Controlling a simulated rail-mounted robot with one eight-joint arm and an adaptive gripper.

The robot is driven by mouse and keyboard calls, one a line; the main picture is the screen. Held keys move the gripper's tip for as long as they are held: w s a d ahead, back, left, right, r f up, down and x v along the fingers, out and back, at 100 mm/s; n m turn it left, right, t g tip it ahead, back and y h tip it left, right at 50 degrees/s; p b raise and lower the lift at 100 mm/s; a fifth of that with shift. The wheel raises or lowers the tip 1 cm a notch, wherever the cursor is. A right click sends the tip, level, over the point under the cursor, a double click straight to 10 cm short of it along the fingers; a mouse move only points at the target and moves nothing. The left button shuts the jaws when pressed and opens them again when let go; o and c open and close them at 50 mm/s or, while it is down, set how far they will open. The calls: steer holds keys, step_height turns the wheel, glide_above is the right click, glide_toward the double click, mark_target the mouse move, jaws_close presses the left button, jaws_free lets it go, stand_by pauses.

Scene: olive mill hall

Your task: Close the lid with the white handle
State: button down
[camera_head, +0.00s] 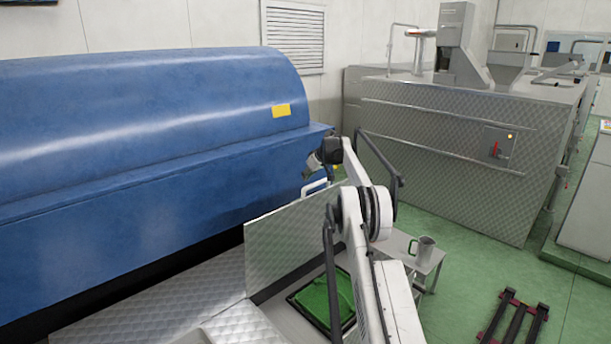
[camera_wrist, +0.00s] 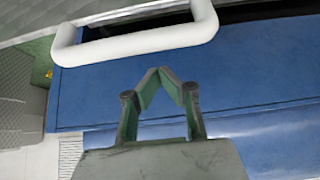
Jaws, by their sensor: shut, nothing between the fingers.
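The lid (camera_head: 292,232) is a quilted metal panel that stands raised, beside an opening with green contents (camera_head: 318,298). Its white handle (camera_head: 314,187) shows at the upper edge in the head view, partly hidden by my arm. In the wrist view the handle (camera_wrist: 137,44) is a large white loop across the top, just beyond my fingertips. My gripper (camera_wrist: 166,72) is shut and empty, its fingertips meeting in a point below the handle in the picture. It appears apart from the handle. In the head view my gripper (camera_head: 309,172) is small, close above the handle.
A large blue machine housing (camera_head: 150,130) with a yellow label stands directly behind the lid. A small metal table (camera_head: 412,250) with a metal jug (camera_head: 424,247) stands right of my arm. A dark and red rack (camera_head: 513,318) lies on the green floor.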

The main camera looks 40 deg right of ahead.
steer(key=shift+s+f, duration=0.25)
steer(key=shift+s, duration=0.45)
steer(key=shift+s+f, duration=0.2)
steer(key=shift+s, duration=0.5)
steer(key=shift+d, duration=0.1)
